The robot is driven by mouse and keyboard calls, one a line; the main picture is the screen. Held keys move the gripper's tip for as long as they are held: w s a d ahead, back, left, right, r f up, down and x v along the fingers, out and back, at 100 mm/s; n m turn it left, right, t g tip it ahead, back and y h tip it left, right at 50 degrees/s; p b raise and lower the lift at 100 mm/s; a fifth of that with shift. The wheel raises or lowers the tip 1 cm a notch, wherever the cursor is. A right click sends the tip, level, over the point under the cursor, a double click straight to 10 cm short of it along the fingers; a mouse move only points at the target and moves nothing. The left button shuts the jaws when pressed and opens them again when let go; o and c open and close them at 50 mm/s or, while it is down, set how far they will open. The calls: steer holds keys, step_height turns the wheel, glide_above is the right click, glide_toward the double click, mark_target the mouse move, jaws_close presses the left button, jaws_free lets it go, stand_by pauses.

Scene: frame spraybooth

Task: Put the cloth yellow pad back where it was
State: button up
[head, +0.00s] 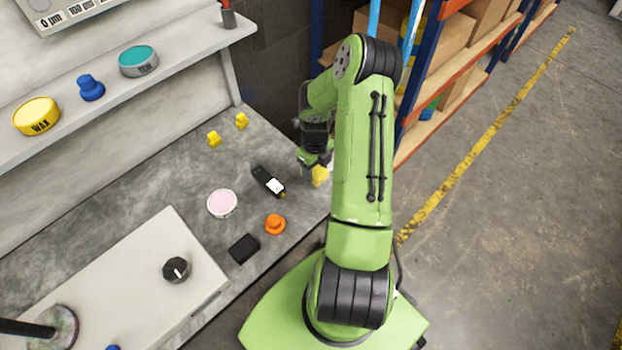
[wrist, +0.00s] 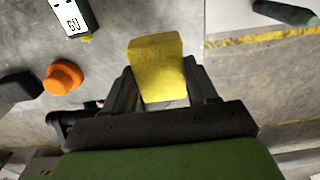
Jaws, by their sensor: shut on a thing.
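The yellow pad (wrist: 157,68) is a soft-looking block held between the two fingers of my gripper (wrist: 160,88) in the wrist view. My gripper is shut on it. In the head view the pad (head: 320,176) shows below my gripper (head: 317,163), near the bench's right edge and partly hidden by my arm. I cannot tell whether the pad touches the bench.
A shelf (head: 185,58) above holds a wax tin (head: 37,117).

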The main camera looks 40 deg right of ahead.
mark_target(315, 178)
step_height(315, 178, down, 6)
steer(key=shift+r+b, duration=0.1)
steer(key=shift+b, duration=0.8)
steer(key=shift+r, duration=0.1)
steer(key=shift+c, duration=0.4)
steer(key=o, duration=1)
